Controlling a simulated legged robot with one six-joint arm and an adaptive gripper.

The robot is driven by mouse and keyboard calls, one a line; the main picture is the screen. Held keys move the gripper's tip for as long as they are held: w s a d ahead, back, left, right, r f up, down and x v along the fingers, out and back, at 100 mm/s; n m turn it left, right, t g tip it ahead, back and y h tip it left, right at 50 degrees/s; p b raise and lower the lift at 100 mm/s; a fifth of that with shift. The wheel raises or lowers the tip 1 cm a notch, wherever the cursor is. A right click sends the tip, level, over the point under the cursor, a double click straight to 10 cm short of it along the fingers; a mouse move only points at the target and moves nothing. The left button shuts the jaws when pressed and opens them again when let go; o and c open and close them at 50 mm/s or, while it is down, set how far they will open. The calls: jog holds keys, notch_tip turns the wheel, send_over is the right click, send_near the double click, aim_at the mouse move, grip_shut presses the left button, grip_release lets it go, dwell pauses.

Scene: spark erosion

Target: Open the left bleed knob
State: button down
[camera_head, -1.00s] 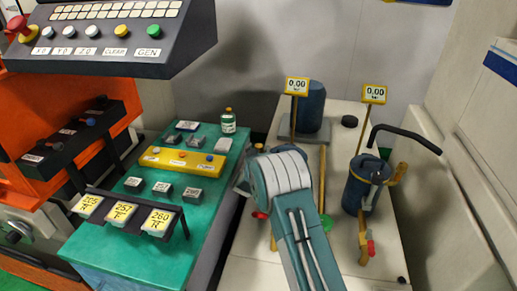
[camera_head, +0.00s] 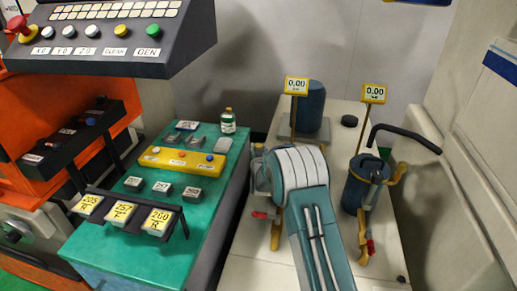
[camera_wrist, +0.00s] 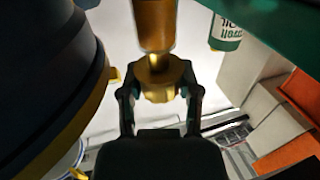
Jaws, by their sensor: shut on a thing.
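In the wrist view, my gripper (camera_wrist: 160,90) is shut on a brass knob (camera_wrist: 158,68), with one finger on each side of its wider faceted part. The knob is joined to a smooth brass cylinder (camera_wrist: 155,22). A large dark rounded body with a yellow rim (camera_wrist: 95,95) stands close on the left. In the head view, my teal and white arm reaches over the left unit on the pale bench (camera_head: 245,270) and hides most of it, including the knob. A red handle (camera_head: 262,214) and brass fitting (camera_head: 276,236) show beside my arm.
A bottle (camera_head: 228,122) stands on the green table (camera_head: 110,250) to the left.

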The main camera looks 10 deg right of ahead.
jog(key=shift+r+n+y, duration=0.15)
jog(key=shift+n+y, duration=0.45)
jog(key=shift+y, duration=0.3)
jog(key=shift+c, duration=1.5)
grip_release()
jog(key=shift+a, duration=0.1)
jog(key=s, duration=1.2)
jog(key=shift+w+a, duration=0.1)
